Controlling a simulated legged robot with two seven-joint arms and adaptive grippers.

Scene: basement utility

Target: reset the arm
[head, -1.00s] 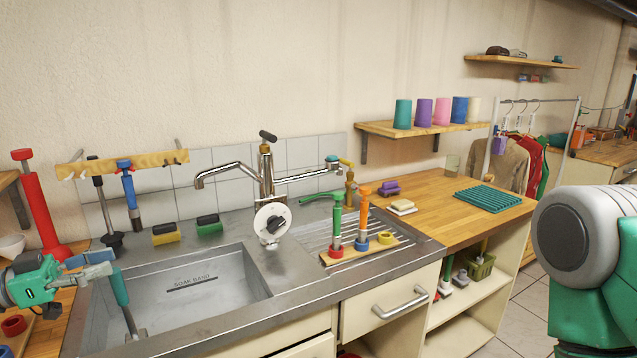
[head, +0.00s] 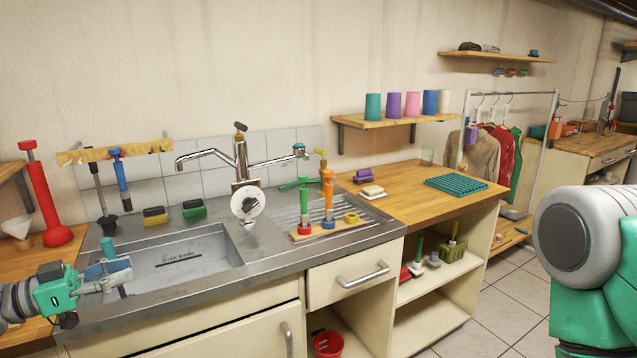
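My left gripper (head: 122,272) comes in low at the left, over the near left corner of the sink. Its fingers overlap a tool with a teal handle (head: 107,246), whose handle top shows above the fingers and whose grey lower part shows below them. I cannot tell whether the fingers are closed on this tool or only in front of it. Of my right arm, only a thick grey and green link shows at the right edge; the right gripper is out of view.
The steel sink (head: 205,240) lies beside my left gripper. A red plunger-like tool (head: 42,195) stands behind it at the left. A tap (head: 242,165), two sponges and a wooden holder (head: 330,229) with upright tools are farther back. The wooden counter (head: 400,178) has free room.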

